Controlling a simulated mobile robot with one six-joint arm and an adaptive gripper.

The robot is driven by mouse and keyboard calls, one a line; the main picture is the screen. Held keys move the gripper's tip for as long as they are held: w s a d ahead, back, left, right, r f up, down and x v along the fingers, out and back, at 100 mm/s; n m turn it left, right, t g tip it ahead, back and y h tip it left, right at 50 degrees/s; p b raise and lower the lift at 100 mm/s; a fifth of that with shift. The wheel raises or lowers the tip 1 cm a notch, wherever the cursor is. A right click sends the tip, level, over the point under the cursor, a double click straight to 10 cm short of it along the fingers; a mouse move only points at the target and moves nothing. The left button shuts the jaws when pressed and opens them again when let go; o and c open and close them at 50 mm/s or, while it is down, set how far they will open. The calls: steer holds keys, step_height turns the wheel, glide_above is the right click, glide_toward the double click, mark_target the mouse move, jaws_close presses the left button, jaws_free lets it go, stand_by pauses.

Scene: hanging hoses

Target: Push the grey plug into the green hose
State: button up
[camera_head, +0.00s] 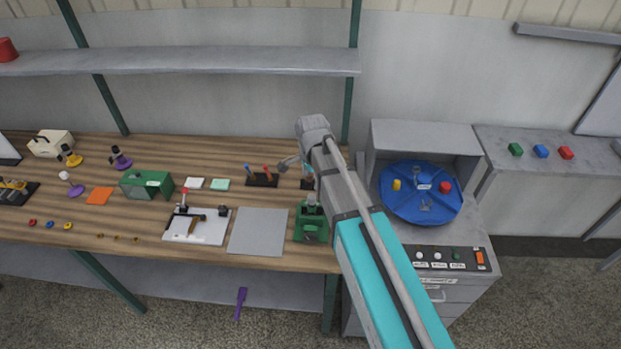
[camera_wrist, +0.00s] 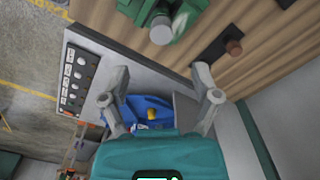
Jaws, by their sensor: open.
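I cannot make out a green hose or a loose grey plug for certain in either view. A green fixture (camera_head: 311,222) stands at the right end of the wooden bench, with a grey part on top. In the wrist view, a green body (camera_wrist: 135,8) with a grey cylinder (camera_wrist: 162,28) shows at the top; I cannot tell whether the cylinder is the plug. My gripper (camera_wrist: 160,70) is open, with nothing between its fingers. It points over the gap between the bench and the blue turntable. In the head view my arm hides much of it.
The wooden bench (camera_head: 130,225) carries several small tools and a grey mat (camera_head: 258,231). To the right a grey cabinet holds a blue turntable (camera_head: 408,205) with small parts on it. A shelf (camera_head: 200,62) runs above the bench. A purple object (camera_head: 240,302) is below the bench.

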steer(key=s+d+f+b, duration=0.5)
steer(key=d+f, duration=0.1)
steer(key=d, duration=0.4)
steer(key=shift+s+d, duration=0.15)
steer(key=shift+d, duration=0.2)
steer(key=shift+d+n, duration=0.1)
steer(key=shift+n, duration=0.2)
stand_by(0.6)
steer(key=s+d+n, duration=0.7)
steer(key=d+n, duration=0.1)
steer(key=n, duration=0.2)
steer(key=shift+s+d+n, duration=0.3)
steer(key=shift+s, duration=0.05)
stand_by(1.1)
